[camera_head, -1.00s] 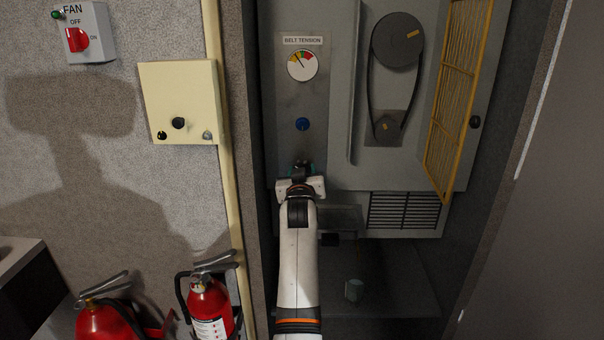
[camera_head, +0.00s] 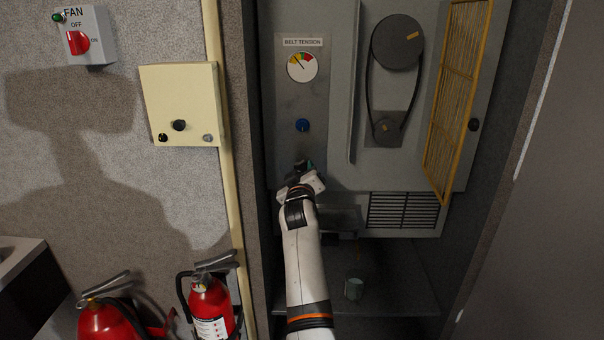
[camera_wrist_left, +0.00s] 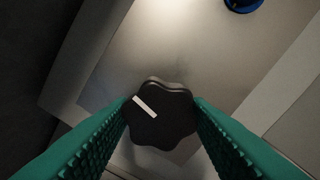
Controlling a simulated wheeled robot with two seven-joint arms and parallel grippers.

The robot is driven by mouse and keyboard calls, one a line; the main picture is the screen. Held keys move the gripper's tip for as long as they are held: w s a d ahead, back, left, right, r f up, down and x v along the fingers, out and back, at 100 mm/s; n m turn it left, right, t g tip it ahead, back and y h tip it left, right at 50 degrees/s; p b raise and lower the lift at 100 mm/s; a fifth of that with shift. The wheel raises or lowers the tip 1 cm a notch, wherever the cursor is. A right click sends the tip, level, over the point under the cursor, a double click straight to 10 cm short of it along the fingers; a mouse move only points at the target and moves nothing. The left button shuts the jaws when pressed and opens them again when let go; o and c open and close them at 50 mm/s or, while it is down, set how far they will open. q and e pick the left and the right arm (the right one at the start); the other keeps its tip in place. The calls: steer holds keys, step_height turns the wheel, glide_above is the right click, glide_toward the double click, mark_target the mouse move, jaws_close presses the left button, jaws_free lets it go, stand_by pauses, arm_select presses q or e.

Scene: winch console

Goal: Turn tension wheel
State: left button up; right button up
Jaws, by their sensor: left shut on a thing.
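The tension wheel (camera_wrist_left: 162,115) is a black lobed knob with a white mark, in the lower middle of the left wrist view. My left gripper (camera_wrist_left: 163,112) has its green ridged fingers on both sides of the wheel and is shut on it. In the head view my left gripper (camera_head: 303,170) is at the lower part of the belt tension panel (camera_head: 284,100) and mostly hides the wheel. The round gauge (camera_head: 302,67) above has a coloured band, and its needle points to the upper left. My right gripper is not in view.
A blue knob (camera_head: 302,125) sits above the wheel. To the right are a belt on two pulleys (camera_head: 398,42) and an open yellow mesh guard (camera_head: 455,95). A cup (camera_head: 353,289) stands on the cabinet floor. Fire extinguishers (camera_head: 210,305) stand at lower left.

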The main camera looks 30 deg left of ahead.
mark_target(303, 131)
arm_select(q)
steer(key=shift+f, duration=0.1)
steer(key=o, duration=1)
step_height(303, 131, up, 10)
steer(key=shift+r+b, duration=0.1)
steer(key=shift+b, duration=0.5)
